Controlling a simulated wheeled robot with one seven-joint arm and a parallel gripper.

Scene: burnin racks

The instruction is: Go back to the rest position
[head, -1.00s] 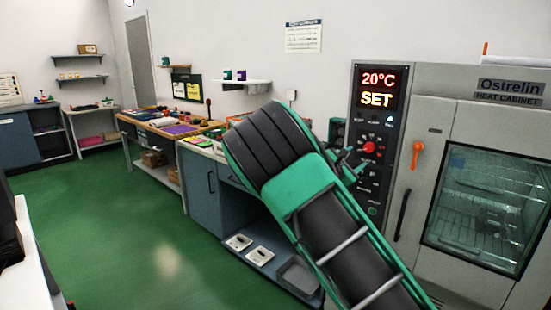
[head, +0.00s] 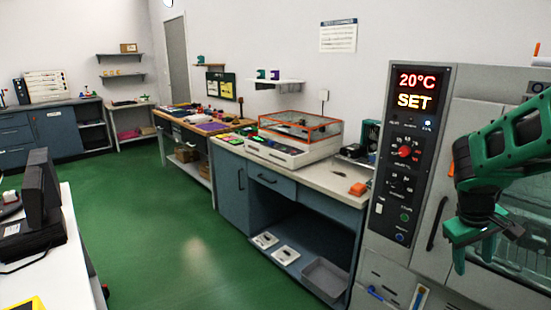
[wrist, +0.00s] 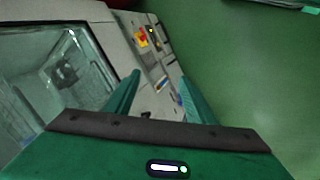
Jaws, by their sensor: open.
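My gripper (head: 470,245) is at the right of the head view, in front of the grey heat cabinet (head: 378,285). Its green fingers point down and are apart, with nothing between them. In the wrist view my gripper (wrist: 155,95) is also open and empty. The cabinet's glass door (wrist: 50,75) is at the left of that view. The cabinet's display (head: 417,90) reads 20°C and SET. My arm covers much of the cabinet door in the head view.
A white table (head: 60,270) with a monitor stands at the left. The green floor (head: 170,245) between is clear.

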